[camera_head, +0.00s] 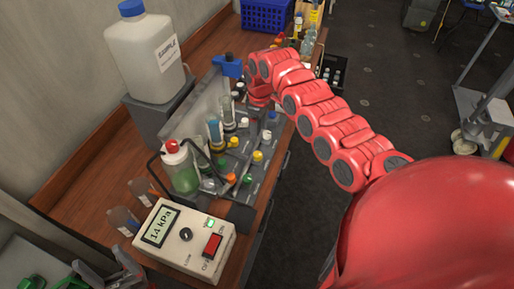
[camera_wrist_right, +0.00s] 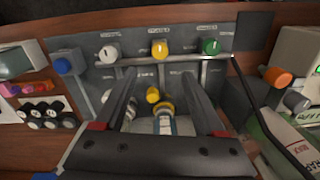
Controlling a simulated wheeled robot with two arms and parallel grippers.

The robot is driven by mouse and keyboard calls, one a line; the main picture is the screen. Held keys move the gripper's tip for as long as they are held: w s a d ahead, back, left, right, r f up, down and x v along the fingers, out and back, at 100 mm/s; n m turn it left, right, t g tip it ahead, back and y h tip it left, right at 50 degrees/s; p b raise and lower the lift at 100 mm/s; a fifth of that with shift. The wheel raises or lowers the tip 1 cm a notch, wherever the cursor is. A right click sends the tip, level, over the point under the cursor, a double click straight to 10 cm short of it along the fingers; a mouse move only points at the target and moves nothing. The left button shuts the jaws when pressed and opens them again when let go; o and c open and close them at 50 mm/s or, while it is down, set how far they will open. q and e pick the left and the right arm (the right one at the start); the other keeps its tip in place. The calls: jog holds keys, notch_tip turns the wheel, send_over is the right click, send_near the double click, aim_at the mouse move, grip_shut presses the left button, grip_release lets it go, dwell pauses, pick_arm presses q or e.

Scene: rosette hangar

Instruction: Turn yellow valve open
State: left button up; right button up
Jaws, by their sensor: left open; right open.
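Several yellow knobs show on the grey valve panel, and I cannot tell which one is the yellow valve. In the right wrist view, one yellow knob (camera_wrist_right: 160,48) is in the upper row, just beyond the fingertips. A smaller yellow knob (camera_wrist_right: 153,95) lies lower, between the fingers. In the head view, yellow knobs show at the panel's right side (camera_head: 257,156) and its middle (camera_head: 221,163). My right gripper (camera_wrist_right: 159,75) is open, its fingers pointing at the panel; in the head view the arm mostly hides it. My left gripper (camera_head: 108,268) is open at the bottom left, away from the panel.
A white knob (camera_wrist_right: 110,53) and a green knob (camera_wrist_right: 210,46) flank the upper yellow one. A metal rail (camera_wrist_right: 190,58) crosses the panel.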

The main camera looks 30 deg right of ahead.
aim_at(258, 154)
jog(key=f+p, duration=0.1)
jog(key=f, duration=0.6)
jog(key=f+p, duration=0.1)
jog(key=f, duration=0.2)
jog(key=shift+a+f+p, duration=0.25)
jog(key=shift+f+p, duration=0.05)
jog(key=shift+f, duration=0.8)
grip_shut()
